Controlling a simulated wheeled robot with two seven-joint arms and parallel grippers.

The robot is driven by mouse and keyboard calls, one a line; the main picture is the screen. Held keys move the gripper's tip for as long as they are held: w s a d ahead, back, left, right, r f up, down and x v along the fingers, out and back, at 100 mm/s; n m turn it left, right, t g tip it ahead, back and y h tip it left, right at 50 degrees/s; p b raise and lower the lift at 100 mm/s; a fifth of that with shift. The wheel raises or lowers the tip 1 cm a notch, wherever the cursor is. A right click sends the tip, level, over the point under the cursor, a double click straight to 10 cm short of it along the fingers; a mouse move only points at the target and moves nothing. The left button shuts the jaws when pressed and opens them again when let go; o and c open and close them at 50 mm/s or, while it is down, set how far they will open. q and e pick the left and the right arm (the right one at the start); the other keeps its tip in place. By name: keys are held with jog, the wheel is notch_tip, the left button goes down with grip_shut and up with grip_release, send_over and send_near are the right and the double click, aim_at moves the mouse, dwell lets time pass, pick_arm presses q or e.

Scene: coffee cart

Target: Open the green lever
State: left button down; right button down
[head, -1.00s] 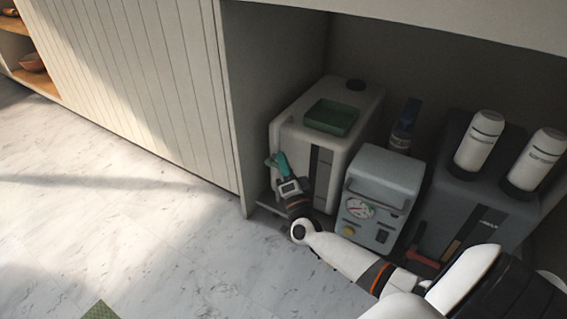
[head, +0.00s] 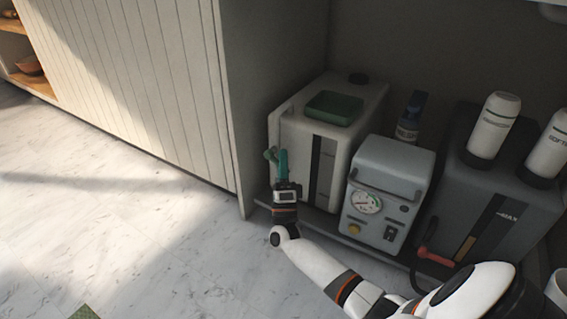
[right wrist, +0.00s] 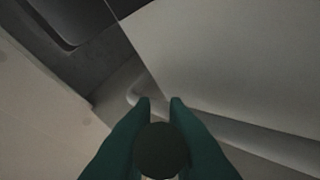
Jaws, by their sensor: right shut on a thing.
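The white tank (head: 299,150) stands on the low shelf under the counter. A small green lever (head: 270,154) shows at its front left, mostly hidden by the teal fingers of my right gripper (head: 281,160). In the right wrist view my right gripper (right wrist: 160,104) has a dark green round piece (right wrist: 160,148) between its fingers, which looks like the lever. The gripper is shut on it. The fingertips are a little apart beyond it. My left gripper is not in view.
A green tray (head: 334,108) lies on the tank. A grey box with a gauge (head: 385,190) stands right of it, then a dark tank (head: 465,200) with white bottles (head: 494,125) on top. The cabinet wall (head: 232,150) is close on the left. The marble floor (head: 130,215) in front is clear.

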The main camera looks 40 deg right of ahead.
jog(key=shift+f+m+g+h, duration=0.15)
jog(key=shift+m+g+h, duration=0.15)
jog(key=shift+m+h, duration=0.45)
jog(key=c, duration=1.4)
grip_release()
jog(key=shift+c, duration=0.2)
jog(key=shift+n+y, duration=0.45)
